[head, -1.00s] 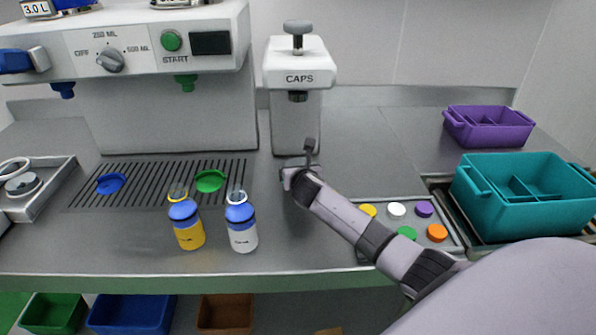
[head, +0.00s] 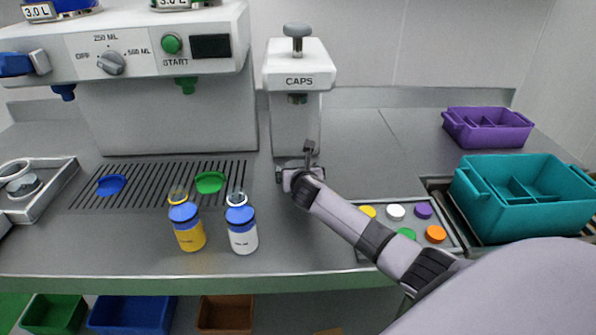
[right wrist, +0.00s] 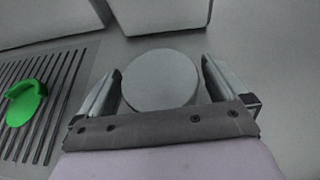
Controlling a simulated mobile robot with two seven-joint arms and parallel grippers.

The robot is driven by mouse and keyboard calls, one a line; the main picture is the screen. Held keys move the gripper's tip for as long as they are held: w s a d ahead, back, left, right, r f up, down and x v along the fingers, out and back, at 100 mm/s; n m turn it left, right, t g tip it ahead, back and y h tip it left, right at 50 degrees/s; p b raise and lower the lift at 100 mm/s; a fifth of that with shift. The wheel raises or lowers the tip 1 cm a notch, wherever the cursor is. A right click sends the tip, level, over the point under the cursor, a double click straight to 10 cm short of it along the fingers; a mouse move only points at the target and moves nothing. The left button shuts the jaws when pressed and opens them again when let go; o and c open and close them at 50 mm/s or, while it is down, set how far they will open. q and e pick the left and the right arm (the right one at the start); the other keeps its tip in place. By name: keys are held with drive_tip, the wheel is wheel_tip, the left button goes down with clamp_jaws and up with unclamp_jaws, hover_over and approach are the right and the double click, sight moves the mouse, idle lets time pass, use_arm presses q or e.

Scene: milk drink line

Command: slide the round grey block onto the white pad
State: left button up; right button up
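The round grey block (right wrist: 160,80) shows in the right wrist view as a pale grey disc standing between the two fingers of my right gripper (right wrist: 160,82). The fingers stand wide apart, one on each side of it, with narrow dark gaps; I cannot tell whether either finger touches. In the head view my right gripper (head: 294,172) is low over the counter, just in front of the caps machine, and mostly hides the block. I cannot make out the white pad in either view. My left gripper is not in view.
The caps machine (head: 298,75) stands right behind the gripper. A cap tray (head: 455,238) and a teal crate (head: 530,215) stand right.

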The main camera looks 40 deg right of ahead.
drive_tip(key=shift+v, duration=3.5)
drive_tip(key=shift+s+a+r, duration=0.1)
drive_tip(key=shift+s+a, duration=0.4)
drive_tip(key=shift+s, duration=0.55)
drive_tip(key=shift+s+a+f, duration=0.1)
drive_tip(key=shift+s+a, duration=0.45)
drive_tip(key=shift+s, duration=0.55)
drive_tip(key=shift+s+a+r, duration=0.1)
drive_tip(key=shift+s+a, duration=0.4)
drive_tip(key=shift+s, duration=0.55)
